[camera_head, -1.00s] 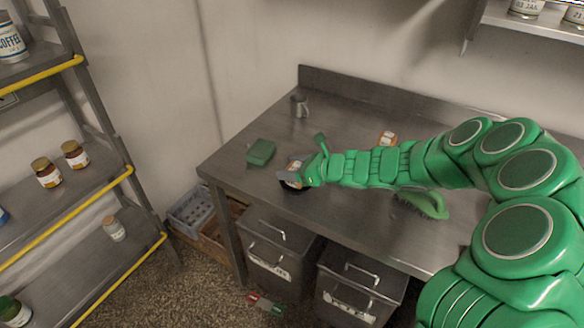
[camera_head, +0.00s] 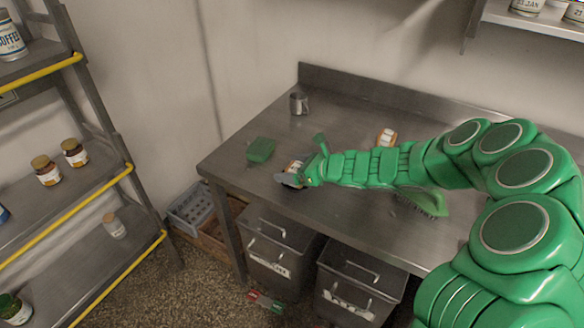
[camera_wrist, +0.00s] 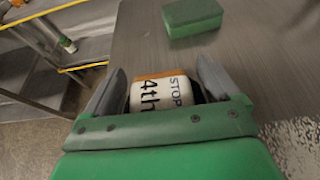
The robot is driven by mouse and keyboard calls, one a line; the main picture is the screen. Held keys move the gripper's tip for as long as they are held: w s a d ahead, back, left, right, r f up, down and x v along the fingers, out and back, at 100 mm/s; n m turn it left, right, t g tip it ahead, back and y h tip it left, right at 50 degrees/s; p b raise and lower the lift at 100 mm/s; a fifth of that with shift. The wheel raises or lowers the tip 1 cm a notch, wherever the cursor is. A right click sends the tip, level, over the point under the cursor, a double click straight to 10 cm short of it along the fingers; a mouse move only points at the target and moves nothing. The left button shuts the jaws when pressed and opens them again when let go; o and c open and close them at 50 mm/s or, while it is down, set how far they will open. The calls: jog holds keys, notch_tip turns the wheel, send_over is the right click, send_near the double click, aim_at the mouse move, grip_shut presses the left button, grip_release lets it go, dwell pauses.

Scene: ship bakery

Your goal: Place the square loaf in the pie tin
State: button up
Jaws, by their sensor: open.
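A block with a brown-orange top and a white wrapper marked "4th STOP" (camera_wrist: 160,92), which looks like the square loaf, sits between the fingers of my gripper (camera_wrist: 158,92) in the wrist view. The fingers stand apart with gaps on both sides of it. In the head view my gripper (camera_head: 290,178) is low over the counter's front left part, and a bit of the wrapped block (camera_head: 294,166) shows there. A dark edge beside the block (camera_wrist: 201,95) may be the pie tin; it is mostly hidden, so I cannot tell whether the block rests inside it.
On the steel counter (camera_head: 340,115) are a green block (camera_head: 262,150), a metal mug (camera_head: 299,103), another orange-and-white item (camera_head: 386,137) and a green brush (camera_head: 430,203). A shelf rack (camera_head: 75,190) with jars stands left. The counter's front edge is close to my gripper.

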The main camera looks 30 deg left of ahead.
jog(key=shift+r, duration=0.1)
jog(key=shift+d+r, duration=0.1)
jog(key=shift+r, duration=0.4)
jog(key=v, duration=1.1)
jog(key=shift+d, duration=0.4)
jog(key=shift+r, duration=0.1)
